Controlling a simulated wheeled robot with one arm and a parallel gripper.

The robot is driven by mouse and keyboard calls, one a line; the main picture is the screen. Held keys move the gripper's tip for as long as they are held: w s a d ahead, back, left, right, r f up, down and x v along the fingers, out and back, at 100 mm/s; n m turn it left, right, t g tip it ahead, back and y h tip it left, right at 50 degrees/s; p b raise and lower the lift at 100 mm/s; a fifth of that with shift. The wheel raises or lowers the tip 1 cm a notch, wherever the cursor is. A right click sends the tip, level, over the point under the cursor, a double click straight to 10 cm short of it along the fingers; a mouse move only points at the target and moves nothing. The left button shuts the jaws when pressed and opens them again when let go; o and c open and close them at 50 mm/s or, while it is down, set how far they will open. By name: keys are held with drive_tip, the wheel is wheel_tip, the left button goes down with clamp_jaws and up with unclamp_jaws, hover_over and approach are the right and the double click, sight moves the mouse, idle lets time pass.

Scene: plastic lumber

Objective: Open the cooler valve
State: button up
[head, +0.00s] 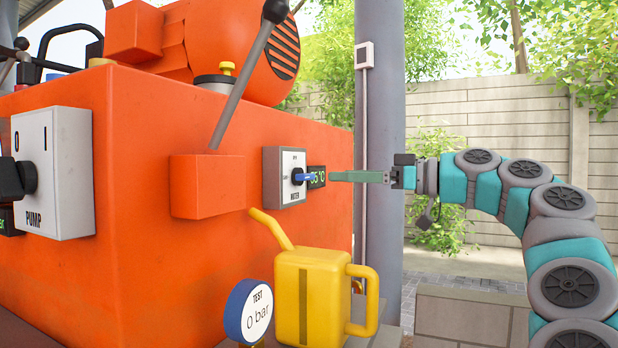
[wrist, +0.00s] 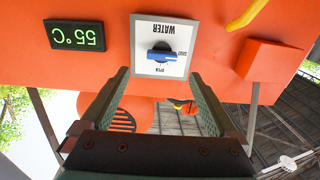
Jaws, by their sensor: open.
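The cooler valve is a blue handle (head: 303,178) on a grey-and-white box (head: 285,190) marked WATER, on the orange machine's front. In the wrist view, which is upside down, the blue handle (wrist: 161,56) lies crosswise, level with the word SHUT. OPEN is printed at the box's upper side as the head view has it. My gripper (head: 333,176) points at the box from the right, just short of the handle. In the wrist view its fingers (wrist: 159,74) are spread wide, with the handle framed between and beyond them and nothing held.
A yellow can (head: 320,300) and a TEST gauge (head: 249,311) reading 0 bar stand below. A PUMP switch (head: 58,175) is far left.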

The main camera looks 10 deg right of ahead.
sight(310, 174)
drive_tip(key=x, duration=0.7)
drive_tip(key=shift+a, duration=0.3)
drive_tip(key=c, duration=1.4)
